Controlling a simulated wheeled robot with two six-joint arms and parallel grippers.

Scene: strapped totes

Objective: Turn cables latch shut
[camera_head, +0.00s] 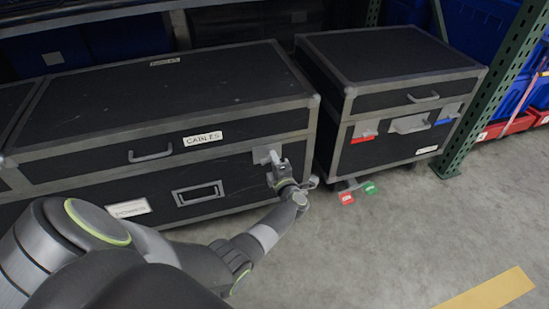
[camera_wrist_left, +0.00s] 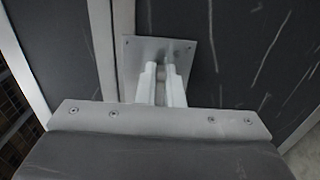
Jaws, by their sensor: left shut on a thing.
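The black case labelled CABLES (camera_head: 202,138) stands on the left in the head view, its lid down. Its latch (camera_head: 262,154) is a grey metal plate at the front right, just under the lid edge. In the left wrist view the latch plate (camera_wrist_left: 190,50) fills the upper middle. My left gripper (camera_head: 275,166) is at this latch, its two pale fingers (camera_wrist_left: 162,76) close together on the latch's turning part. The fingers mostly hide that part, so I cannot tell its angle. My right gripper is not in view.
A smaller black case (camera_head: 385,95) stands to the right, with red and blue tags on its front and red and green tags by its casters. A green rack post (camera_head: 487,90) is at the far right. The grey floor (camera_head: 390,245) in front is clear.

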